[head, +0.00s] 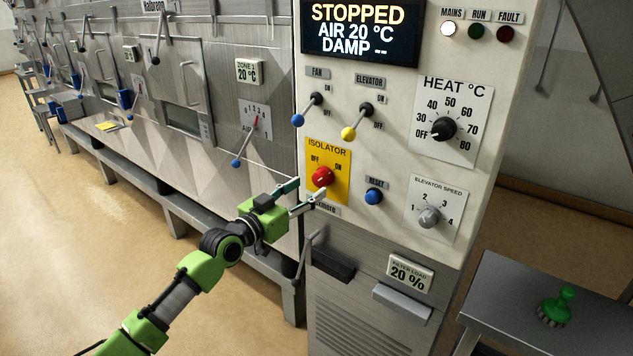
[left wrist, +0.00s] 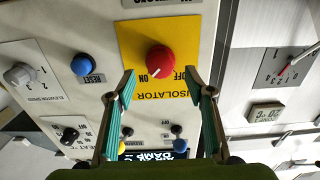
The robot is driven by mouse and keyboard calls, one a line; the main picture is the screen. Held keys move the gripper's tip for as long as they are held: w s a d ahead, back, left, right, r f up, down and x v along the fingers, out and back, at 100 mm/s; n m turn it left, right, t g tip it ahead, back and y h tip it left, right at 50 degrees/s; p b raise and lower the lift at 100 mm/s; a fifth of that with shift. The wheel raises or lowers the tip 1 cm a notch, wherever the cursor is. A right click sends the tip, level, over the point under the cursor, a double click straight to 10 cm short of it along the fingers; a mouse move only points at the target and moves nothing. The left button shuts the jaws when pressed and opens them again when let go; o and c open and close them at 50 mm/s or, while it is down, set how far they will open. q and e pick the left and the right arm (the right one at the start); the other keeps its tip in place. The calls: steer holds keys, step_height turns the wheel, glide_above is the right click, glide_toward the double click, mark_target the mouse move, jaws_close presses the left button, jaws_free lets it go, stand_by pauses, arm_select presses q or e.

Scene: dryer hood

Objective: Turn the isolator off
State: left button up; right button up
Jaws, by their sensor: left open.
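The isolator is a red round knob (head: 322,177) on a yellow plate (head: 343,156) on the control panel, with OFF printed at its upper left and ON at its upper right. I cannot surely tell which label the knob points to. My left gripper (head: 311,189) is open in front of the knob, just below and left of it. In the left wrist view the red knob (left wrist: 160,60) shows upside down between and beyond the two open fingertips (left wrist: 160,76), with no clear contact. My right gripper is not in view.
The display (head: 360,32) reads STOPPED and the mains lamp (head: 448,29) is white. A blue reset button (head: 374,196) sits right of the isolator; fan (head: 307,110) and elevator (head: 357,122) levers are above. A steel table (head: 510,290) with a green brush (head: 556,306) stands at right.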

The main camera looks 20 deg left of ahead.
mark_target(318, 182)
arm_select(q)
steer(key=shift+x, duration=2.55)
steer(key=c, duration=1.1)
